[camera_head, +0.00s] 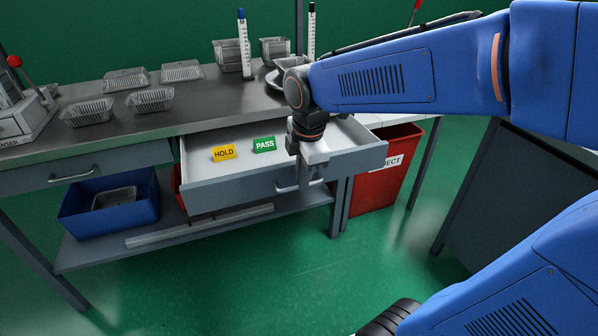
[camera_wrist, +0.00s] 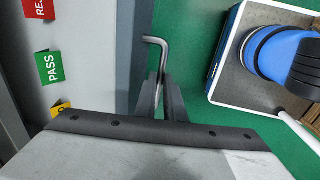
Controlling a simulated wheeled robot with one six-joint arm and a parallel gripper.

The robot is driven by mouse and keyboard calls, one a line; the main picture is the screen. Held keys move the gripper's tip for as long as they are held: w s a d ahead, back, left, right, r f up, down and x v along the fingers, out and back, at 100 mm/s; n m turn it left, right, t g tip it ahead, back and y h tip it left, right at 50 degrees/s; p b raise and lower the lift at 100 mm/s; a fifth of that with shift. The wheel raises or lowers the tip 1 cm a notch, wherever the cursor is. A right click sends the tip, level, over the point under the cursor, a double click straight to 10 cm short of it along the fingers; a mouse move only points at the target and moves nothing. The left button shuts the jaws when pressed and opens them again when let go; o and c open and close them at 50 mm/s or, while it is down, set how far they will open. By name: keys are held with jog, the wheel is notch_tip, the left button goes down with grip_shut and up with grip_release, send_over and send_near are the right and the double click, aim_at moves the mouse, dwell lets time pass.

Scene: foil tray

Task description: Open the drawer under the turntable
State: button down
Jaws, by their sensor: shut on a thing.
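The drawer (camera_head: 225,196) under the bench top stands pulled out, with its inside showing. A yellow HOLD sign (camera_head: 224,153) and a green PASS sign (camera_head: 264,145) stand in it; the PASS sign also shows in the wrist view (camera_wrist: 49,67), beside a red sign partly cut off. My gripper (camera_head: 307,184) is at the drawer front, shut on the metal bar handle (camera_head: 286,188). In the wrist view the handle (camera_wrist: 154,40) runs between the fingers of my gripper (camera_wrist: 160,85). The round turntable (camera_head: 274,79) on the bench is partly hidden by my arm.
A shut drawer (camera_head: 100,172) is at the left. A blue bin (camera_head: 75,213) sits on the lower shelf, and a red reject bin (camera_head: 385,185) stands right of the open drawer. Several foil trays (camera_head: 150,100) lie on the bench. Green floor in front is clear.

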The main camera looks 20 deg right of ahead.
jog(key=shift+s, duration=0.1)
jog(key=c, duration=2.1)
grip_release()
jog(key=shift+r, duration=0.1)
jog(key=s+r, duration=0.1)
jog(key=r, duration=0.4)
jog(key=s+r, duration=0.1)
jog(key=r, duration=0.5)
jog(key=s+r, duration=0.1)
jog(key=r, duration=0.5)
jog(key=shift+s, duration=0.15)
jog(key=s+d+f+m+t, duration=0.1)
jog(key=s+d+f+m, duration=0.1)
jog(key=s+f+m, duration=0.2)
jog(key=s+d+f+m, duration=0.2)
jog(key=s+f+m, duration=0.2)
jog(key=f+m, duration=0.3)
jog(key=s+d+f+m+t, duration=0.1)
jog(key=s+d+f+m, duration=0.1)
jog(key=s+f+m, duration=0.2)
jog(key=shift+d+f+m+t, duration=0.15)
jog(key=shift+f+m, duration=0.55)
jog(key=shift+m, duration=0.1)
jog(key=shift+d+f+m+t, duration=0.15)
jog(key=shift+f+m, duration=0.5)
jog(key=shift+m, duration=0.15)
